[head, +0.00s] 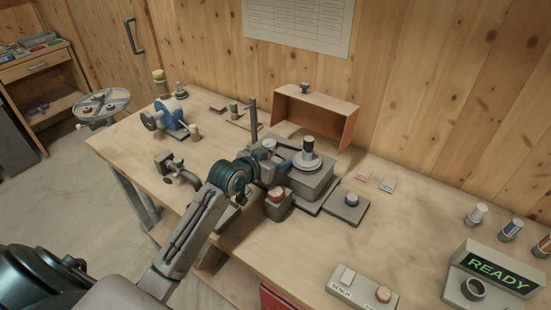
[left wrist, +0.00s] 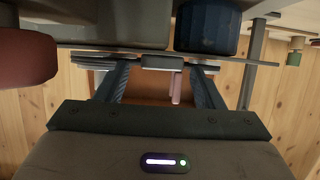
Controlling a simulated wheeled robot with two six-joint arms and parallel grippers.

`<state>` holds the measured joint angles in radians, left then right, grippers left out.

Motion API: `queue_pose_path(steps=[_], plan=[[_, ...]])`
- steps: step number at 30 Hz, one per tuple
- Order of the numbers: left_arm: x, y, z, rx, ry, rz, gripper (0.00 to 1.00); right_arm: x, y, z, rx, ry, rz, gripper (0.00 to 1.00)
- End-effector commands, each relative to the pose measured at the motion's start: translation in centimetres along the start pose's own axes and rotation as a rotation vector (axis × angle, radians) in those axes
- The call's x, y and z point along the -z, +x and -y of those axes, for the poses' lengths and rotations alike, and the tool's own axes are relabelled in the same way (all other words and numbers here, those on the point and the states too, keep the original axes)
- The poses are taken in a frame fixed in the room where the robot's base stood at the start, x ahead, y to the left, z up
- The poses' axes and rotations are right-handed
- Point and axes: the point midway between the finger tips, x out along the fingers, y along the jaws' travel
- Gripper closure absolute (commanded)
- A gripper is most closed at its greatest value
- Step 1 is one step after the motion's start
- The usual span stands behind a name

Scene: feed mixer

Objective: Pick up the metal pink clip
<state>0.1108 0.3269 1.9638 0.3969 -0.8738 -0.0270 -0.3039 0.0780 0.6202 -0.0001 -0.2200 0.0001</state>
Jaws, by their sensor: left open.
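My left gripper (head: 287,158) reaches over the workbench to the grey machine block (head: 311,181) in the head view; its fingers are small and partly hidden there. In the left wrist view the fingers (left wrist: 160,82) stand apart and open. A small pinkish upright piece (left wrist: 175,88) shows between the fingers, under a grey block (left wrist: 162,62); it may be the pink clip, but I cannot be sure. Neither finger visibly grips it. I cannot make out a pink clip in the head view. My right gripper is not in view.
An open orange-brown box (head: 337,116) stands behind the machine. A round red-topped knob (head: 276,195) and a dark plate with a knob (head: 346,205) are close by.

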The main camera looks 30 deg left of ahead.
Motion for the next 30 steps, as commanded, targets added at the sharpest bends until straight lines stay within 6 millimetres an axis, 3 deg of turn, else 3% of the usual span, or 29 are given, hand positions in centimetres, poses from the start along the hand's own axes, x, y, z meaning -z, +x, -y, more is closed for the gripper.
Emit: queue_pose_path(steps=[5, 12, 23, 30], plan=[[0.0, 0.0, 0.0, 0.000, 0.001, 0.000, 0.38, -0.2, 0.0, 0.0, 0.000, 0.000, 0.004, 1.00], [0.0, 0.0, 0.0, 0.000, 0.001, 0.000, 0.85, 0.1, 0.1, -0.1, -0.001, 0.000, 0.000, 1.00], [0.2, -0.1, 0.0, 0.000, 0.001, 0.000, 0.86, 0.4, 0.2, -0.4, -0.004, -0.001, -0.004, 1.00], [2.1, -0.8, 0.1, 0.001, 0.003, -0.004, 0.86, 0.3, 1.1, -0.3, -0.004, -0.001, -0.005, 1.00]])
